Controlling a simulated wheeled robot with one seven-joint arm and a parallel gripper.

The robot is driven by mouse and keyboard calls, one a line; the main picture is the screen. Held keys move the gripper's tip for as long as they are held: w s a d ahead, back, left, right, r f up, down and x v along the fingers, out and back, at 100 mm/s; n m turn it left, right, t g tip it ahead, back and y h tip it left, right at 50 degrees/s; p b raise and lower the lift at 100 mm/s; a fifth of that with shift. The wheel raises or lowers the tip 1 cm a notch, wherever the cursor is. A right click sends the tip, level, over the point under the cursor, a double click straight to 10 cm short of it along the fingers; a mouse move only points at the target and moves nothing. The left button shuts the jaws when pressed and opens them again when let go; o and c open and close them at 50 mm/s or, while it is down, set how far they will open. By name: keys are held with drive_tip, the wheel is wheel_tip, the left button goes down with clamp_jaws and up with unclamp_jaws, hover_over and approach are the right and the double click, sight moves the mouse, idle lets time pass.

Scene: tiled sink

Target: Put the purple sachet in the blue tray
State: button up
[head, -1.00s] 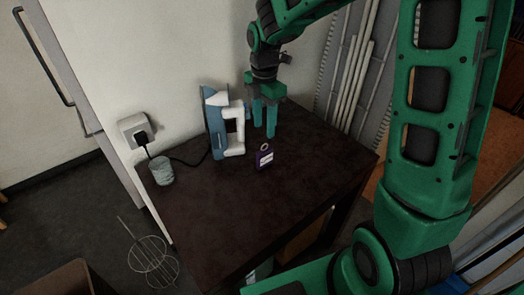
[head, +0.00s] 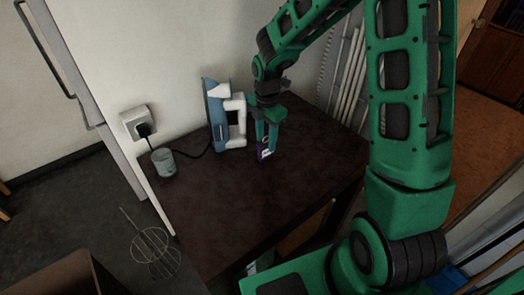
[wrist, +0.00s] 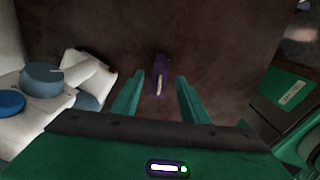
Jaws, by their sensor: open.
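The small purple sachet (head: 262,155) stands or leans on the dark table, partly hidden by my gripper (head: 266,140). In the wrist view the sachet (wrist: 162,64) lies ahead between the two green fingers of my gripper (wrist: 159,88), with a pale strip on its near end. The fingers are open and apart, pointing down at it. I cannot tell whether they touch it. No blue tray can be made out clearly.
A blue and white iron-like appliance (head: 222,115) stands just left of my gripper. A pale cup (head: 163,162) and a wall socket with a cord (head: 139,121) are further left. The table's front (head: 230,220) is clear. A brown box (head: 60,278) is at lower left.

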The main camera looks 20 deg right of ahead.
drive_tip(key=shift+f, duration=0.2)
clamp_jaws()
drive_tip(key=shift+r, duration=0.2)
